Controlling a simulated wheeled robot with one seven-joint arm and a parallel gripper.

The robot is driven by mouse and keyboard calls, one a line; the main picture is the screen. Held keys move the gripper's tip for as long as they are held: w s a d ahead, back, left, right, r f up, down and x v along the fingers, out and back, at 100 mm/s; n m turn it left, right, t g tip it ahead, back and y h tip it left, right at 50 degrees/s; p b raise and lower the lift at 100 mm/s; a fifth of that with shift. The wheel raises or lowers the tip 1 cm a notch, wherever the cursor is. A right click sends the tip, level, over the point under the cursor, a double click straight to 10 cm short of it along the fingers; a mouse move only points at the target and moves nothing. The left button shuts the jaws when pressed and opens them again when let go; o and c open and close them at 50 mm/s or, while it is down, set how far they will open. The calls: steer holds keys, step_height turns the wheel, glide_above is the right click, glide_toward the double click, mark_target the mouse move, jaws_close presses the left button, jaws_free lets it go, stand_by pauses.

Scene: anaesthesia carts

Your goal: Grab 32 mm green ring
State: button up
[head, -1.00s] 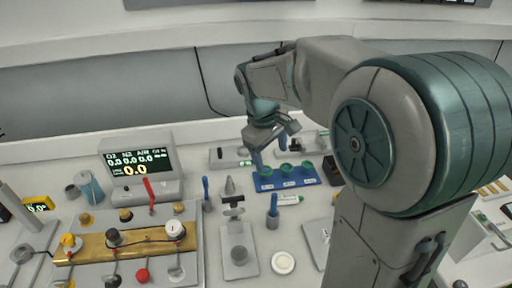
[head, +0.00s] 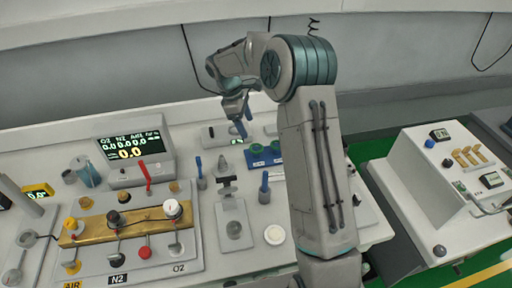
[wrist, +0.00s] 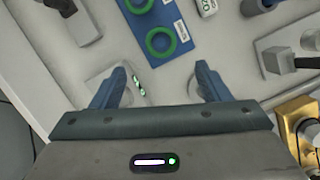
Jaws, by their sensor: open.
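A blue tray (head: 265,160) with green rings lies on the cart top. In the head view, one green ring (head: 256,149) is at its left end and another (head: 275,146) beside it; my arm hides the tray's right part. In the wrist view, a whole green ring (wrist: 161,41) sits on the tray (wrist: 176,62) near a white label, and another (wrist: 138,4) is cut by the top edge. The label sizes are too small to read. My gripper (head: 241,128) is open and empty, above and left of the tray; its blue fingers (wrist: 160,72) are apart from the rings.
A monitor (head: 136,155) stands at the back left. A white round disc (head: 274,235) lies near the front. Another white cart (head: 435,190) stands at right.

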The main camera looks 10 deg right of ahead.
mark_target(256, 148)
steer(key=p+x, duration=0.2)
steer(key=x, duration=0.7)
steer(key=shift+s, duration=0.15)
steer(key=c, duration=1)
